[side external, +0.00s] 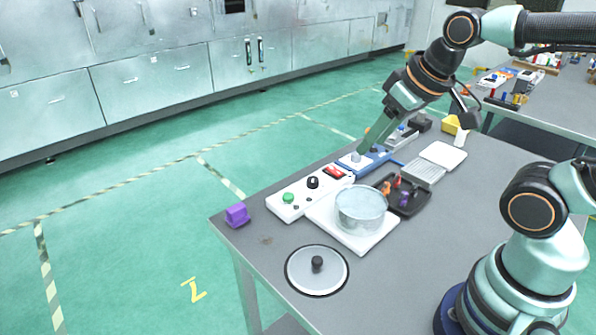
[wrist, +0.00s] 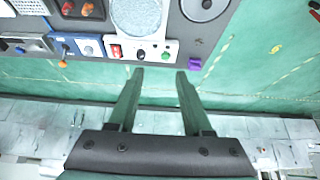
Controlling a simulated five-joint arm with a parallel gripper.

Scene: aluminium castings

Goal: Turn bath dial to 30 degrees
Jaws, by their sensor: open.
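The white control panel (side external: 297,199) carries a black dial (side external: 313,182), a green button (side external: 288,198) and a red switch (side external: 334,172). In the wrist view the dial (wrist: 140,55) sits just beyond the left fingertip. A clear round bath (side external: 361,208) stands on a white plate beside the panel. My gripper (side external: 361,153) is open and empty. In the side view its fingers overlap the blue unit behind the panel; their height above it is hard to tell. In the wrist view my gripper (wrist: 160,71) has floor showing between its fingers. The dial's angle marks are too small to read.
A blue unit (side external: 378,157) adjoins the panel. A dark tray (side external: 411,207) with small coloured pieces lies beyond the bath. A round lid (side external: 302,277) and a purple block (side external: 237,215) are near the table's near end. The grey table (side external: 370,285) has free room at front.

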